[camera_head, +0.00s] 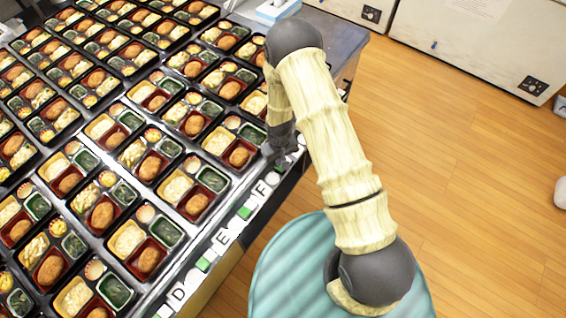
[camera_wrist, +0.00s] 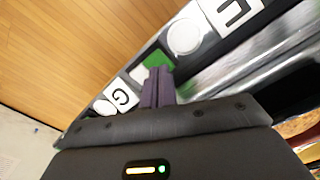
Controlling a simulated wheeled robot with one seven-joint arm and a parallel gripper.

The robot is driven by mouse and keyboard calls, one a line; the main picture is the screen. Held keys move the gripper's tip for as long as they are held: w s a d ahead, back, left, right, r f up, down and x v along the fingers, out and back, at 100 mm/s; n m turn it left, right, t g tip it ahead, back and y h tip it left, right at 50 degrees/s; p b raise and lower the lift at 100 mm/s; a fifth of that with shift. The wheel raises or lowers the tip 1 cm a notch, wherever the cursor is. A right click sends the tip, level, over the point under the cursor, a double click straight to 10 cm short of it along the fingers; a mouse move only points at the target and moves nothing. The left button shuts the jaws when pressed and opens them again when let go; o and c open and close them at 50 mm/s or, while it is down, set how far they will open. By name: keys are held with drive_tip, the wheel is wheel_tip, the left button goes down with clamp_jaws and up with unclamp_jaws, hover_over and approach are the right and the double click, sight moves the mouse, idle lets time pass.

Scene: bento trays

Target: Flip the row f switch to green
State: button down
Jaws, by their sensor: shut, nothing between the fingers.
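The edge strip holds letter labels with switches between them. The F label (camera_head: 262,188) shows in the head view near my dark wrist, which hides the part of the strip beyond it. In the wrist view, my gripper (camera_wrist: 159,71) is shut and empty, its purple fingers over the strip. The fingertips are at a green switch face (camera_wrist: 157,58); whether they touch it I cannot tell. A round white piece (camera_wrist: 184,37) lies beside the green, toward a partly cut-off letter label (camera_wrist: 232,10). The G label (camera_wrist: 121,98) is on the other side of the fingers.
Several bento trays (camera_head: 128,240) fill the metal table left of the strip. Other green switch faces show by the E label (camera_head: 222,239) and D label (camera_head: 178,293). Open wooden floor (camera_head: 470,150) lies to the right. White cabinets (camera_head: 480,40) stand at the back.

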drive_tip(key=shift+f+b, duration=0.7)
drive_tip(key=shift+f, duration=0.25)
idle(0.6)
drive_tip(key=shift+r, duration=0.1)
drive_tip(key=shift+r+p, duration=2.2)
drive_tip(key=shift+r, duration=1.25)
drive_tip(key=shift+r, duration=0.1)
drive_tip(key=s+d+r+m+t, duration=0.1)
drive_tip(key=s+d+r, duration=0.3)
drive_tip(key=r, duration=0.5)
drive_tip(key=s+d+r+m, duration=0.2)
drive_tip(key=s+d+r, duration=0.2)
drive_tip(key=r, duration=0.6)
drive_tip(key=s+d+r+m+t, duration=0.1)
drive_tip(key=s+d+r, duration=0.3)
drive_tip(key=r, duration=0.6)
drive_tip(key=shift+s+d+t+b, duration=0.3)
drive_tip(key=shift+d+b, duration=0.1)
drive_tip(key=shift+d, duration=0.4)
